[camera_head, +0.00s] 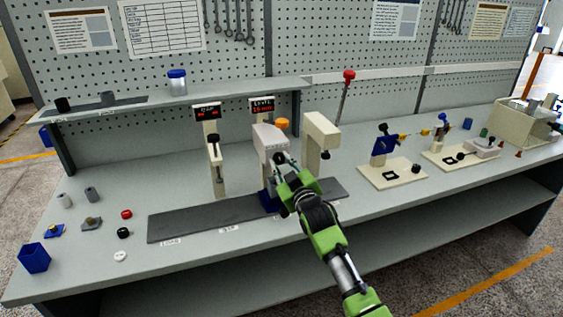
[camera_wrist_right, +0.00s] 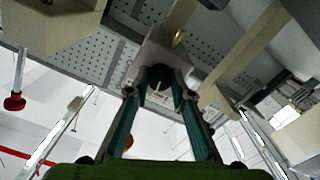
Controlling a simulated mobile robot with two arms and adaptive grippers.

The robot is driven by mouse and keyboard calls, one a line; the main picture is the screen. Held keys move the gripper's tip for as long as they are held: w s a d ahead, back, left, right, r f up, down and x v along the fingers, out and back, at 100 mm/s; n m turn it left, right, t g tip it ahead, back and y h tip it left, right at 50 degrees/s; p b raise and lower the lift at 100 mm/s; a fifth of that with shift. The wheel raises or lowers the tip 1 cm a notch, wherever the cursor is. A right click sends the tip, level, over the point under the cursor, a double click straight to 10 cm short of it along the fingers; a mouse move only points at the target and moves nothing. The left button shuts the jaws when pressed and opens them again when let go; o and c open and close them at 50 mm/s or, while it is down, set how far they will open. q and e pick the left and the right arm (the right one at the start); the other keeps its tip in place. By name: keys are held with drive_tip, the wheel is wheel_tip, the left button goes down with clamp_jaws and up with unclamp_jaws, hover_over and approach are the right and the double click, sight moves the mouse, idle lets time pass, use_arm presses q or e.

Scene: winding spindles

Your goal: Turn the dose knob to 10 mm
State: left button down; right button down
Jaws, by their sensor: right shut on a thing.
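The dose knob (camera_wrist_right: 160,76) is dark and round with a pale pointer mark, seen between my fingertips in the right wrist view. It sits on the front of a pale grey dispenser head (camera_head: 269,138) with an orange cap (camera_head: 282,123) on top. My right gripper (camera_head: 281,161) is shut on the knob; its two fingers (camera_wrist_right: 161,82) are on either side of it. My left gripper is not in view.
A second post with a display (camera_head: 207,111) stands left of the dispenser, and a beige column (camera_head: 320,138) close on its right. A blue holder (camera_head: 268,201) is below.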

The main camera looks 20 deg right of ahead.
drive_tip(key=m+p, duration=0.1)
drive_tip(key=m, duration=0.3)
drive_tip(key=shift+m, duration=0.3)
drive_tip(key=shift+m+p, duration=0.35)
drive_tip(key=shift+m, duration=1.55)
drive_tip(key=c, duration=1.8)
unclamp_jaws()
drive_tip(key=s, duration=1.2)
drive_tip(key=shift+d, duration=0.15)
